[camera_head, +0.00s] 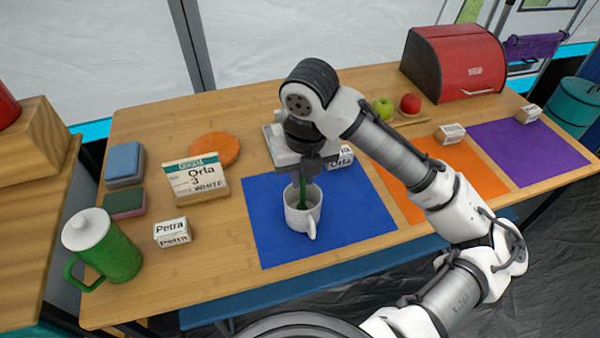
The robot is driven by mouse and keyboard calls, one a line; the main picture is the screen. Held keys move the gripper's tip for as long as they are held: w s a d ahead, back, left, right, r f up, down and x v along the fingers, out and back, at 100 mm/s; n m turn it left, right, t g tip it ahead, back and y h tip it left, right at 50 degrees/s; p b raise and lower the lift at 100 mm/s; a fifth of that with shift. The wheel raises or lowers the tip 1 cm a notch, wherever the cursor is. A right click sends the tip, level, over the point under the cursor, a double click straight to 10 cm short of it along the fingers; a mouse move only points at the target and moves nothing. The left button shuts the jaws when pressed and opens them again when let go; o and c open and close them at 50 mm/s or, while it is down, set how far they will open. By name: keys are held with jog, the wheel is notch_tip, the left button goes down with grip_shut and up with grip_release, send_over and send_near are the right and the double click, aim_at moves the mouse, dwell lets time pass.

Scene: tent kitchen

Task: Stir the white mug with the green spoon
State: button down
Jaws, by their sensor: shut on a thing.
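The white mug (305,216) stands upright on the blue mat (352,228), its handle toward the front. The green spoon (302,190) stands nearly upright with its lower end inside the mug; that end is hidden by the mug wall. My gripper (306,172) is directly above the mug, pointing down, shut on the upper part of the spoon. The fingers are small and partly dark in this view.
A name block (341,157) sits behind the mug. An order card reading Orla 3 WHITE (195,178), a Petra block (173,232) and a green jug (105,247) stand left. Orange (480,178) and purple (528,152) mats lie right, beyond my arm.

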jog(key=shift+r, duration=0.1)
notch_tip(320, 180, up, 8)
jog(key=p, duration=0.7)
jog(key=shift+r, duration=0.2)
dwell(0.9)
notch_tip(320, 180, up, 5)
jog(key=p, duration=0.5)
jog(key=shift+s+f, duration=0.1)
dwell(0.4)
